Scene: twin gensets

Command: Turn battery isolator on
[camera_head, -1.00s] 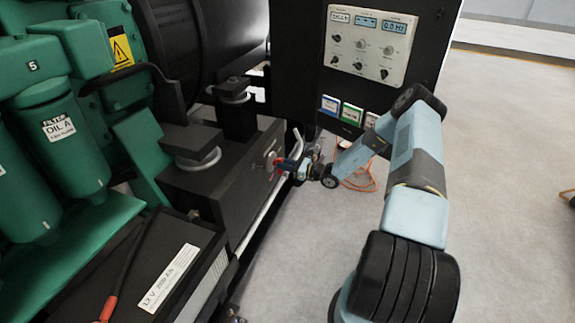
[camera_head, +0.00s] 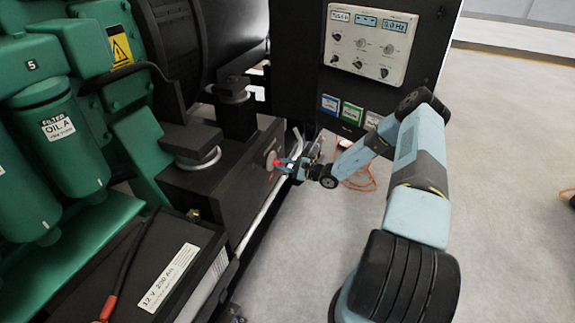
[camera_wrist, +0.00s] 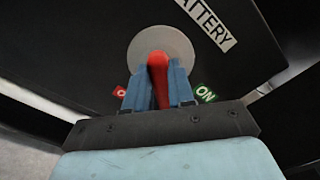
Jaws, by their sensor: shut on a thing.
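The battery isolator has a red handle (camera_wrist: 158,72) on a round grey disc (camera_wrist: 182,44). In the wrist view my gripper (camera_wrist: 160,88) has its two blue fingers closed on either side of the handle. The handle lies between a red label (camera_wrist: 120,93) on the left and a green ON label (camera_wrist: 205,94) on the right; its lower part is hidden by my gripper. In the head view the red handle (camera_head: 276,162) shows small on the side of a black box (camera_head: 230,185), with my gripper (camera_head: 284,164) at it.
A white BATTERY label (camera_wrist: 208,22) appears tilted above the disc. A pale rail (camera_head: 262,213) runs below the isolator. A control panel (camera_head: 368,45) stands behind my arm. An orange cable (camera_head: 366,178) lies on the floor. Open floor lies to the right.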

